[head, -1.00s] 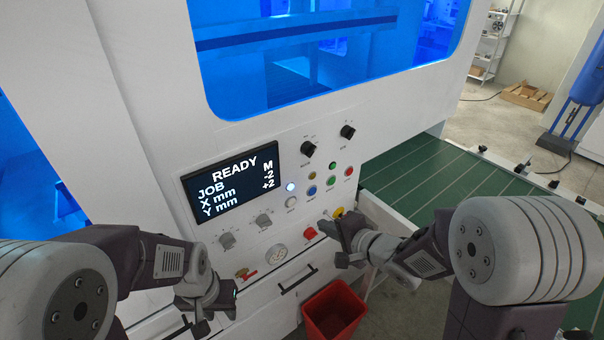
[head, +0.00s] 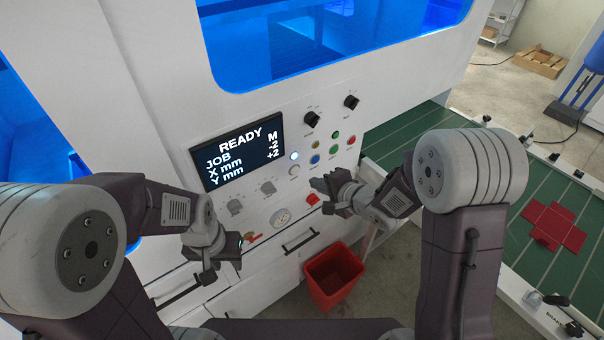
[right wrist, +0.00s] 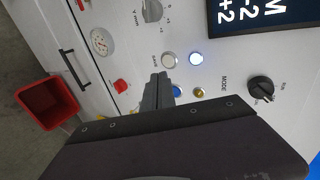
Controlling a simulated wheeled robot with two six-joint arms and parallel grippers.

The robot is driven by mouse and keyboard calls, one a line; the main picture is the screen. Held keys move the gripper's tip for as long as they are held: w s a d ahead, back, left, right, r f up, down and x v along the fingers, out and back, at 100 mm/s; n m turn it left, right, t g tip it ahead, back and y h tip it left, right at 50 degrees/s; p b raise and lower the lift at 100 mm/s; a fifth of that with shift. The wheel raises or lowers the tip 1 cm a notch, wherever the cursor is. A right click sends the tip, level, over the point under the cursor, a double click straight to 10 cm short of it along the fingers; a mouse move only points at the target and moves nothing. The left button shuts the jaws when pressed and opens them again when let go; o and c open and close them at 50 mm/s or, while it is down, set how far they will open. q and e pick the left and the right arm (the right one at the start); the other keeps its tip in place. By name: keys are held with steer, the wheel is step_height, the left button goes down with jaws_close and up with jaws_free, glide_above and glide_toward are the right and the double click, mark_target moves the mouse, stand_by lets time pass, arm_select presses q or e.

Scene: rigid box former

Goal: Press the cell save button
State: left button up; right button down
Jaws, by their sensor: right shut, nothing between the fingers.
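The control panel has a white, unlit round button (head: 293,170) below a lit white-blue button (head: 294,156). In the right wrist view the same white button (right wrist: 169,60) has a small label beside it, hard to read but possibly "SAVE". My right gripper (head: 317,185) is shut and empty, just right of and below that button in the head view. In the right wrist view its fingertips (right wrist: 159,76) point at the button and appear close; contact cannot be told. The display (head: 238,151) reads READY, JOB M, X mm -2, Y mm +2. My left gripper (head: 207,276) hangs low, left of the drawer handle.
Nearby are a blue button (right wrist: 177,91), a red button (right wrist: 120,86), a black mode knob (right wrist: 261,88) and a dial (head: 281,217). A red bin (head: 333,277) stands below. A red cross-shaped blank (head: 553,226) lies on the green conveyor at right.

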mark_target(295, 167)
steer(key=x, duration=0.2)
steer(key=r+x, duration=0.1)
steer(key=x, duration=0.1)
steer(key=p+x, duration=0.1)
steer(key=x, duration=0.1)
steer(key=shift+w+a, duration=0.35)
steer(key=shift+w, duration=0.2)
steer(key=shift+w+a, duration=0.35)
steer(key=shift+w, duration=0.05)
steer(key=shift+w, duration=0.1)
steer(key=shift+w+a+r+p, duration=0.2)
steer(key=shift+w+a+p, duration=0.25)
steer(key=shift+p, duration=0.35)
steer(key=shift+d, duration=0.1)
